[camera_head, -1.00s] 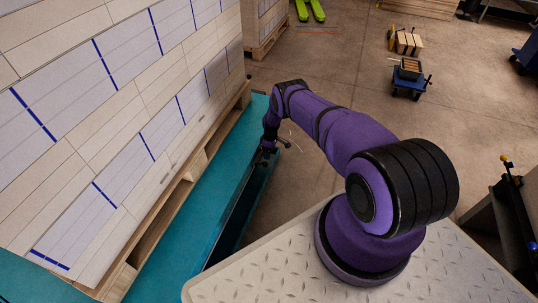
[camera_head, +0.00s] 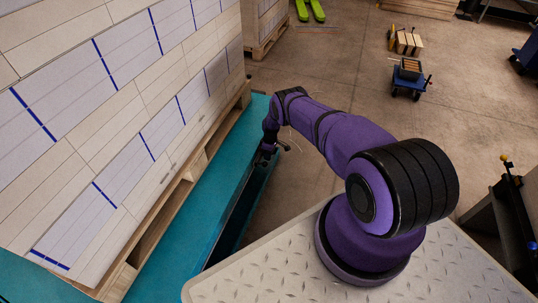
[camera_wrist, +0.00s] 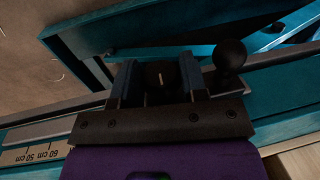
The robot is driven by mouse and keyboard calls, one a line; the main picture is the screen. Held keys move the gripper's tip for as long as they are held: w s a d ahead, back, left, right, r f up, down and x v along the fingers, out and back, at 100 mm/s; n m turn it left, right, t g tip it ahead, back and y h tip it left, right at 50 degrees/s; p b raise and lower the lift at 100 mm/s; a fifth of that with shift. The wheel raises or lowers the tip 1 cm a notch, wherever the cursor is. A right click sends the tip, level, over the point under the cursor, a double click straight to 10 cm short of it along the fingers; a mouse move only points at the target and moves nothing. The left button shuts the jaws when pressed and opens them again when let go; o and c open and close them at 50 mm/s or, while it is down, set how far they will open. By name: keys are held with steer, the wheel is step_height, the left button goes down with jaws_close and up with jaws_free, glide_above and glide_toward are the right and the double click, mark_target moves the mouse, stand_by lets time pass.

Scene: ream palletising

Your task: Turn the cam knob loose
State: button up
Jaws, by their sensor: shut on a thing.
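In the wrist view, my gripper (camera_wrist: 158,76) has its two fingers on either side of a dark cam knob (camera_wrist: 160,88) with a short pale mark on its face. The gripper is shut on this knob. The knob's lower part is hidden by the gripper body. A black ball-ended handle (camera_wrist: 230,56) stands just right of the fingers. In the head view, my gripper (camera_head: 264,154) is low at the edge of the teal platform (camera_head: 188,238); the knob is too small and dark to make out there.
A scale strip (camera_wrist: 42,152) marked 50 and 60 cm lies at lower left in the wrist view. A tall pallet load of wrapped reams (camera_head: 110,110) stands on the platform at left. Open floor (camera_head: 340,60) lies beyond, with a small blue cart (camera_head: 408,78) at back right.

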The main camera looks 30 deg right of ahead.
steer(key=shift+s+a+t+h, duration=0.1)
steer(key=shift+a+t+h, duration=0.05)
steer(key=shift+t+h, duration=1.65)
steer(key=shift+h, duration=0.4)
steer(key=o, duration=0.9)
steer(key=shift+o, duration=0.2)
steer(key=v, duration=1)
steer(key=shift+s+a+r, duration=0.2)
steer(key=shift+a+r, duration=0.05)
steer(key=shift+r, duration=0.05)
